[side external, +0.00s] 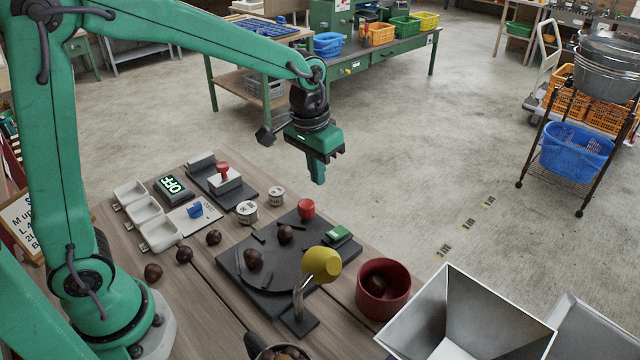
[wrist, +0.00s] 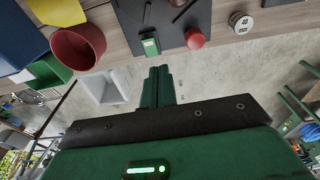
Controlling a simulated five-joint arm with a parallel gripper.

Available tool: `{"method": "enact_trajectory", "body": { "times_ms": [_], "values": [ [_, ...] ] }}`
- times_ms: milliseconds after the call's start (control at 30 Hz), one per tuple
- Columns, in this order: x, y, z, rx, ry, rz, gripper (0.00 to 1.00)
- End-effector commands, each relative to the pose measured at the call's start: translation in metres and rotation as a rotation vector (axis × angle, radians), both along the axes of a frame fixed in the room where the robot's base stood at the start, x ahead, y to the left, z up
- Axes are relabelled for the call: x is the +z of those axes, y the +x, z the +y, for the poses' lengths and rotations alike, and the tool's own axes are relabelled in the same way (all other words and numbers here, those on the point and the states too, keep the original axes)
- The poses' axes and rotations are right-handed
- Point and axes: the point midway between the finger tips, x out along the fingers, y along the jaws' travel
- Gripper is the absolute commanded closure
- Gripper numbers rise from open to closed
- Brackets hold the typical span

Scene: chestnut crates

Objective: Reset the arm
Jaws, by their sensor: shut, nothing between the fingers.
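My gripper (side external: 318,180) hangs in the air with its fingers pointing down, above and behind the far edge of the wooden table. Its fingers are together and empty. In the wrist view, my gripper (wrist: 160,72) shows as two green fingers side by side, with the table edge beyond them. It touches nothing. My green arm reaches across from the left in the side view.
A red bowl (side external: 383,290) and metal hopper (side external: 467,315) stand right.

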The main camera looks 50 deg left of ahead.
Motion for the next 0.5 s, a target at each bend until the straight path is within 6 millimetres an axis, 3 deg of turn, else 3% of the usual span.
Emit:
{"method": "enact_trajectory", "body": {
  "times_ms": [200, 500],
  "values": [
    [0.032, -0.033, 0.017, 0.003, -0.006, -0.073, 1.00],
    [0.060, -0.081, 0.036, 0.002, -0.007, -0.166, 1.00]
  ]
}}
